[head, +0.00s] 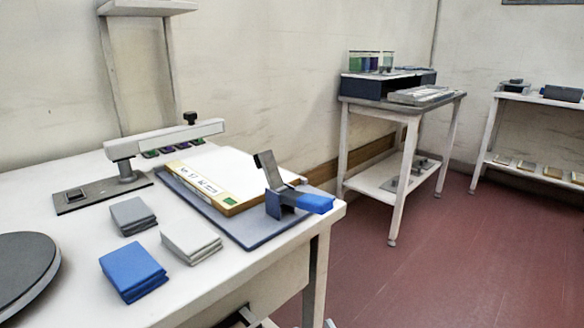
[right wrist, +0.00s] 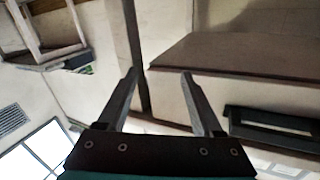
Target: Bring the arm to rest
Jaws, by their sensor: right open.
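My right gripper (right wrist: 160,74) shows in the right wrist view. Its two fingers are apart, with nothing between them. The wrist appears tilted, and the room shows at odd angles beyond the fingers. Neither gripper is visible in the head view, and my left gripper is in no frame.
A white worktable (head: 85,190) holds folded blue cloths (head: 133,270), grey cloths (head: 133,215), white cloths (head: 191,240), a framed board (head: 225,175) and a dark round disc (head: 25,265). A side table (head: 400,105) stands behind. The red floor (head: 440,250) is clear at right.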

